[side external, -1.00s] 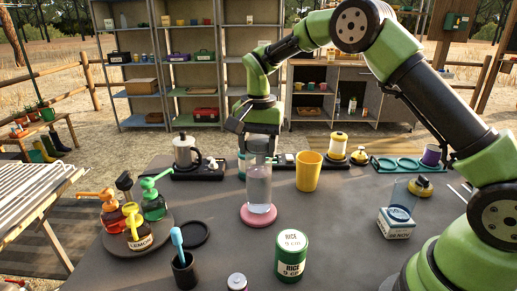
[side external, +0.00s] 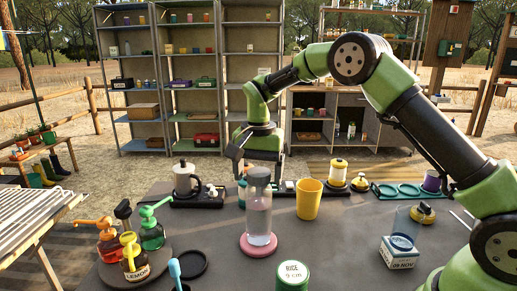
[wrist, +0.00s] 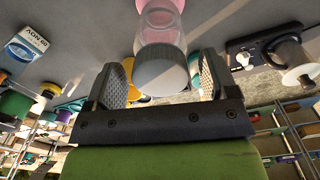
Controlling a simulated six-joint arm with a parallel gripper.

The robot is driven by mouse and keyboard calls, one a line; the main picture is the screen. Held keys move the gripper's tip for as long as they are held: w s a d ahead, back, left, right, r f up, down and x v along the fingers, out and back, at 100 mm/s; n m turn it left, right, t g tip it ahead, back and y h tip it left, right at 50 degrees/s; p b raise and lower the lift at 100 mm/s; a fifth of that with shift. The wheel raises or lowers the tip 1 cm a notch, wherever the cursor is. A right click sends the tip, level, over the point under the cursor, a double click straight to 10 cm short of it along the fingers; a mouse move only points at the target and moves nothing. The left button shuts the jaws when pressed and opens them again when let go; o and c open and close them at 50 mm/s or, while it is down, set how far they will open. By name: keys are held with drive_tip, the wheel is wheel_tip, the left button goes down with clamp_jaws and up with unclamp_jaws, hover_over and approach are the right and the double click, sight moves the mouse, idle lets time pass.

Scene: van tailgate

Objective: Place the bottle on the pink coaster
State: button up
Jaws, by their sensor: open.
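The clear bottle (side external: 258,213) with a grey cap stands upright on the pink coaster (side external: 259,250). In the wrist view the bottle's cap (wrist: 160,70) faces me and the pink coaster shows beyond its base at the top edge. My gripper (side external: 257,165) is at the height of the cap, at or just behind the bottle. In the wrist view my gripper (wrist: 160,80) has its two fingers apart, one on each side of the cap, with visible gaps between. How deep the fingers reach around the bottle cannot be told.
A yellow cup (side external: 308,199) stands close right of the bottle. A rice tin (side external: 293,276) is in front, and pump bottles (side external: 133,255) stand on a round tray at left. A dated box (side external: 399,252) is at right.

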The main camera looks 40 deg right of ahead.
wheel_tip(320, 180, up, 10)
drive_tip(key=shift+f, duration=0.2)
drive_tip(key=s+a+r+n+t, duration=0.2)
drive_tip(key=s+r+n+t, duration=0.15)
drive_tip(key=s+r, duration=0.65)
drive_tip(key=s+a+f+n+t+y, duration=0.1)
drive_tip(key=s+f+n+t, duration=0.1)
drive_tip(key=s, duration=0.5)
drive_tip(key=s+a+f+n+t+y, duration=0.1)
drive_tip(key=s+f, duration=0.3)
drive_tip(key=s, duration=0.4)
drive_tip(key=shift+s+n+t, duration=0.15)
drive_tip(key=shift+n+t, duration=0.2)
drive_tip(key=shift+n, duration=0.2)
